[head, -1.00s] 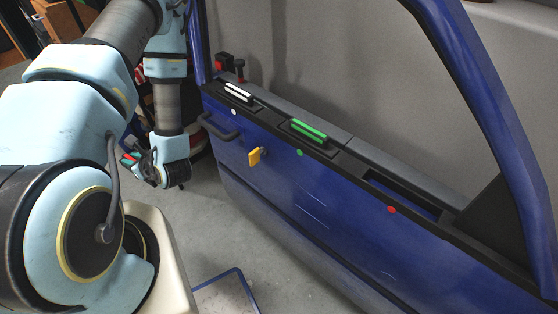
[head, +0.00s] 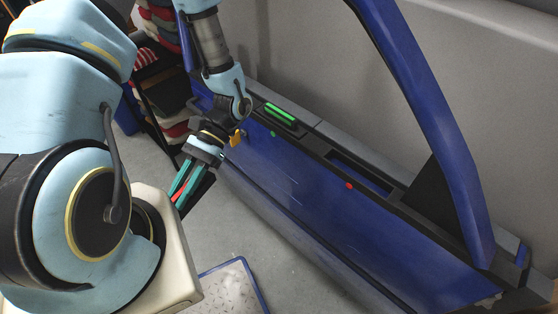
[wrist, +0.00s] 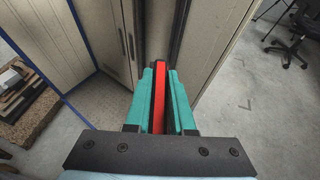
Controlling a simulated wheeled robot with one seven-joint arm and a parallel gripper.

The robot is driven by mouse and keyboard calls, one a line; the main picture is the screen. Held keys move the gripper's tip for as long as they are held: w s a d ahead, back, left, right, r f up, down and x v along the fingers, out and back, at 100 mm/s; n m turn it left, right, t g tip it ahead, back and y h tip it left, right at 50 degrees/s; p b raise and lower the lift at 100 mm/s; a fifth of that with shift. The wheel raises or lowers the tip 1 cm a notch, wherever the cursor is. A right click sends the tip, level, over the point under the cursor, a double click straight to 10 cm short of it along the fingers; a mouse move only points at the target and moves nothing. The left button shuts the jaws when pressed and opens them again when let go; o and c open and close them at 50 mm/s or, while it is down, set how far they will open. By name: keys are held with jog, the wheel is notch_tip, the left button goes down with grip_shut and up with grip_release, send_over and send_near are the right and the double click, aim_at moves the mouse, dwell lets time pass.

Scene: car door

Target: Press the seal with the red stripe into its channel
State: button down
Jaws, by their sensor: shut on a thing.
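My gripper (head: 190,186) is shut on the seal with the red stripe (wrist: 159,95), in front of the blue car door and apart from it. In the wrist view the red stripe runs lengthwise between the teal fingers. In the head view only a little red (head: 181,201) shows between the fingers. The open channel (head: 358,173) is a dark slot in the door's top edge, with a red dot (head: 349,185) beside it. The green-striped seal (head: 281,113) sits in the door top farther left, above a green dot (head: 273,134).
The blue door (head: 290,200) stands along the grey wall, and its window frame (head: 415,110) rises on the right. A blue-rimmed tray (head: 233,285) lies on the floor.

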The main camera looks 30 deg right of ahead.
jog(key=s+d+r+n+g+h+p, duration=0.1)
jog(key=s+d+r+n+g+h, duration=0.15)
jog(key=s+d+n, duration=0.4)
jog(key=s+d+r+n+g+h, duration=0.1)
jog(key=s+d+r+g+h, duration=0.2)
jog(key=d, duration=0.7)
notch_tip(320, 180, up, 7)
jog(key=n+h+p, duration=0.2)
jog(key=n+h, duration=0.6)
jog(key=h, duration=0.2)
send_over(364, 169)
jog(key=s+a, duration=0.1)
jog(key=a, duration=0.1)
jog(key=shift+h, duration=0.25)
jog(key=f, duration=0.3)
jog(key=f+p, duration=0.1)
jog(key=f, duration=0.2)
jog(key=f+p, duration=0.1)
jog(key=f, duration=0.2)
jog(key=shift+s+d+f, duration=0.15)
jog(key=shift+d, duration=0.15)
jog(key=shift+f, duration=0.3)
